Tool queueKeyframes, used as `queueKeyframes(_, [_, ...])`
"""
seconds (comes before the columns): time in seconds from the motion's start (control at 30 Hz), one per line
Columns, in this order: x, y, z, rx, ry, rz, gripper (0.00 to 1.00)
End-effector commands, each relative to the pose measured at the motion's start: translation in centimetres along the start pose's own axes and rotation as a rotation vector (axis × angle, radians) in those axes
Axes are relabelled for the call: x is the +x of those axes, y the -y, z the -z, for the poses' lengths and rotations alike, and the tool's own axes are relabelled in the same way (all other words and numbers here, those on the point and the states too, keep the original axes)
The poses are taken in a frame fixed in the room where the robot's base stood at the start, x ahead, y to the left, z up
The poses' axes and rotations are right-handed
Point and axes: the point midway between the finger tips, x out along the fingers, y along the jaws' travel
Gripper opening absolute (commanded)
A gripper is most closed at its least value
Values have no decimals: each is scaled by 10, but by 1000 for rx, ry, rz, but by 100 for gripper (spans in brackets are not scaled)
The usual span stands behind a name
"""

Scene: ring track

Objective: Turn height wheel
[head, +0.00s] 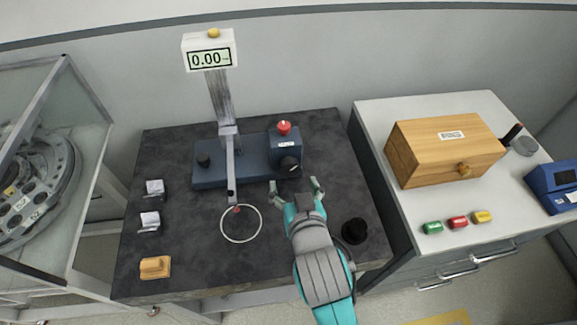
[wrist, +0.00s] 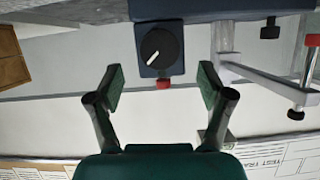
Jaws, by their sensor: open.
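The blue height gauge (head: 220,176) stands on the dark bench, its display (head: 209,50) reading 0.00. A round black knob (head: 289,165) with a white mark is on the front of its right-hand block; it also shows in the wrist view (wrist: 159,48). A second black knob (head: 203,159) sits at the base's left end. No readable label shows which is the height wheel. My gripper (head: 296,186) is open and empty in front of the marked knob. In the wrist view the fingers stand apart, with the knob beyond their tips and roughly centred between them.
A red button (head: 284,127) tops the block. The gauge's arm reaches forward over a white ring (head: 240,223) on the bench. A black round object (head: 355,231) stands right of my arm. A wooden box (head: 444,151) is on the right-hand cabinet.

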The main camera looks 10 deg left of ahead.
Motion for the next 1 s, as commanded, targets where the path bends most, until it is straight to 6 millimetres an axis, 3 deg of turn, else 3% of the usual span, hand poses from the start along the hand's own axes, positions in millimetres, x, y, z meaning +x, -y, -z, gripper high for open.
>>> queueKeyframes(0.2, [40, 0, 0, 0, 1, -2, 79])
queueKeyframes(0.4, [63, -1, 0, 1, 1, -1, 79])
queueKeyframes(0.83, [71, 0, 0, 1, 0, 0, 79])
queueKeyframes(1.0, [71, 0, 0, 1, 0, 0, 37])
